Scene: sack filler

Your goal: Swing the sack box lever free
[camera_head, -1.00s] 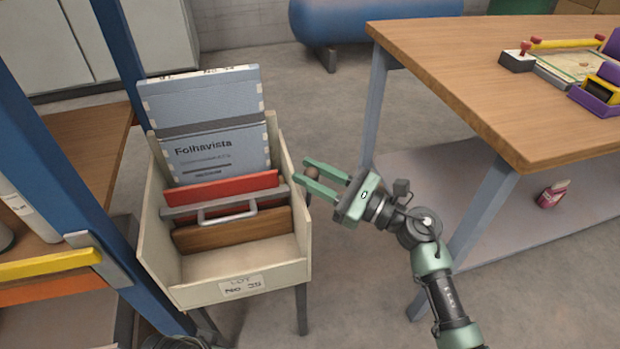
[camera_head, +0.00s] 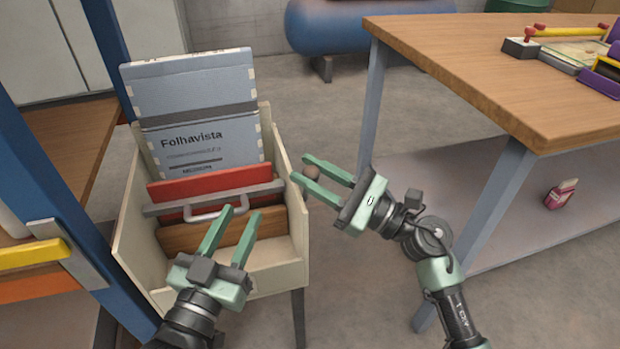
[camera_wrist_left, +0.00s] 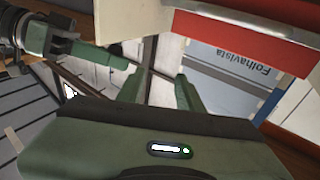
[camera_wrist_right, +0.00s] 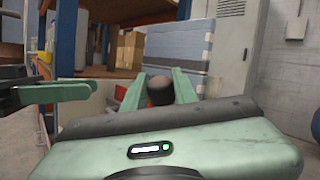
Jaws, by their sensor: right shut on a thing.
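The cream sack box (camera_head: 296,225) stands at the left of the head view. The lever's dark round knob (camera_head: 311,173) is at the box's right side. My right gripper (camera_head: 300,168) is shut on this knob, which also shows between its fingers in the right wrist view (camera_wrist_right: 159,88). Its rod is hidden. My left gripper (camera_head: 241,210) is open and empty, its fingers over the box's front part. They overlap the grey bar's pale handle (camera_head: 200,214) in the picture; I cannot tell if they touch it.
Inside the box stand blue-grey Folhavista sacks (camera_head: 200,145), a red panel (camera_head: 200,182) and a brown board (camera_head: 185,238). A blue post (camera_head: 50,190) stands close at the left. A wooden-topped table (camera_head: 470,70) is at the right. Bare floor lies between.

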